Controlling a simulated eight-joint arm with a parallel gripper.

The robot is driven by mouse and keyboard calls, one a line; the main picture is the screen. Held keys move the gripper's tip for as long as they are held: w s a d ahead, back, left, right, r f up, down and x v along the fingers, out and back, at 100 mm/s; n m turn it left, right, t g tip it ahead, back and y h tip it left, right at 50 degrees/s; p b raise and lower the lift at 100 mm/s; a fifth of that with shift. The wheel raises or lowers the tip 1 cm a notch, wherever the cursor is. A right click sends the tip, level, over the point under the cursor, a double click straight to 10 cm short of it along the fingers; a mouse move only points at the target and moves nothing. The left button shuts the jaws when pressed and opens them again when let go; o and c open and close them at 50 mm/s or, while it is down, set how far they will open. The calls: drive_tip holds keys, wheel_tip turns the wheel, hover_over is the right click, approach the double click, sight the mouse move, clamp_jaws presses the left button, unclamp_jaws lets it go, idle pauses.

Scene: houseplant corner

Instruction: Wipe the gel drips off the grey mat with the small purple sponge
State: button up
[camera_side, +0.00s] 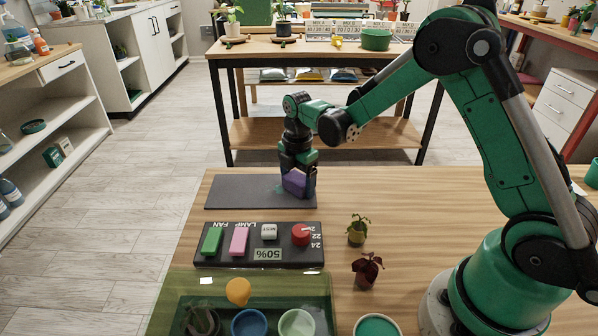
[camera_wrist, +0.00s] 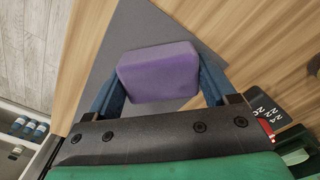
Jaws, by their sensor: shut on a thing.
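The purple sponge (camera_side: 294,182) is a small block held between the fingers of my gripper (camera_side: 297,176), at the right part of the grey mat. It also shows in the wrist view (camera_wrist: 158,72) between the two blue fingers. The grey mat (camera_side: 235,192) lies flat at the far left edge of the wooden table. A teal-green smear of gel (camera_side: 280,189) shows on the mat just left of the sponge. Any gel under the sponge is hidden. I cannot tell for sure whether the sponge touches the mat.
A control panel (camera_side: 260,257) with green, pink, white and red controls lies just in front of the mat. Two small potted plants (camera_side: 357,230) (camera_side: 367,269) stand to its right. A clear green-tinted case (camera_side: 325,290) with pots is nearer. The table right of the mat is clear.

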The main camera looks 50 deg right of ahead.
drive_tip(key=shift+s+d+r, duration=0.1)
drive_tip(key=shift+s+r, duration=0.05)
drive_tip(key=shift+r, duration=3.95)
drive_tip(key=shift+d+r, duration=0.2)
drive_tip(key=shift+d, duration=0.1)
drive_tip(key=s+d+r+m, duration=0.3)
drive_tip(key=d+r+m, duration=0.1)
drive_tip(key=d+r, duration=0.2)
wheel_tip(320, 180, up, 5)
drive_tip(key=m, duration=0.5)
hover_over(366, 183)
wheel_tip(366, 183, down, 16)
drive_tip(key=shift+d+r, duration=0.1)
drive_tip(key=shift+r, duration=0.1)
drive_tip(key=shift+f, duration=2.1)
drive_tip(key=shift+f, duration=0.15)
